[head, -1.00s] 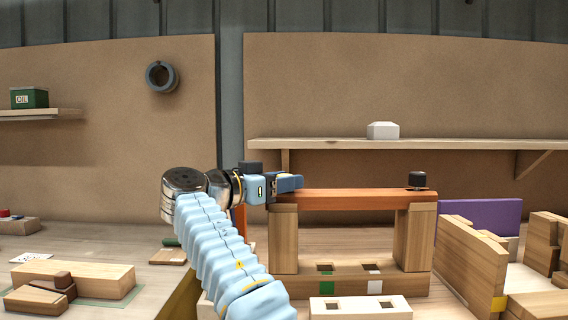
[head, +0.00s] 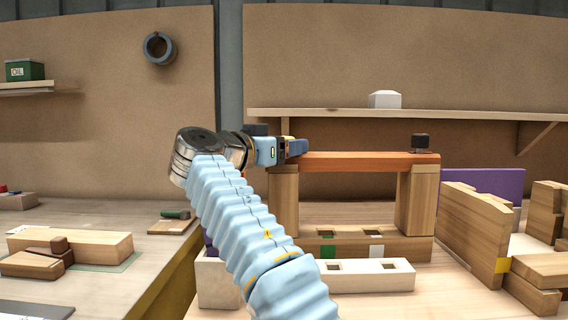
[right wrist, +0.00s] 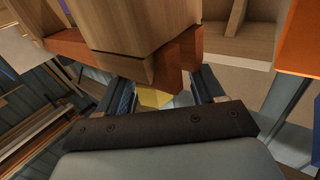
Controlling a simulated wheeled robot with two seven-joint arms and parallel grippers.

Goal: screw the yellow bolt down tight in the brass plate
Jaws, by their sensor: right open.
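A yellow bolt (right wrist: 154,98) shows in the right wrist view, below the end of an orange and wooden piece. The open fingers of my right gripper (right wrist: 165,88) stand on either side of it. I cannot tell whether they touch it. In the head view my right gripper (head: 298,148) is at the left end of the orange beam (head: 365,162), which rests on two wooden posts. The bolt is not clear there. I cannot make out the brass plate in either view. My left gripper is not in view.
A white block with two square holes (head: 375,281) lies before the posts. Wooden walls (head: 478,225) and a purple panel (head: 490,184) stand to the right. A black knob (head: 420,142) sits on the beam's right end. Wooden blocks (head: 85,247) lie on the left bench.

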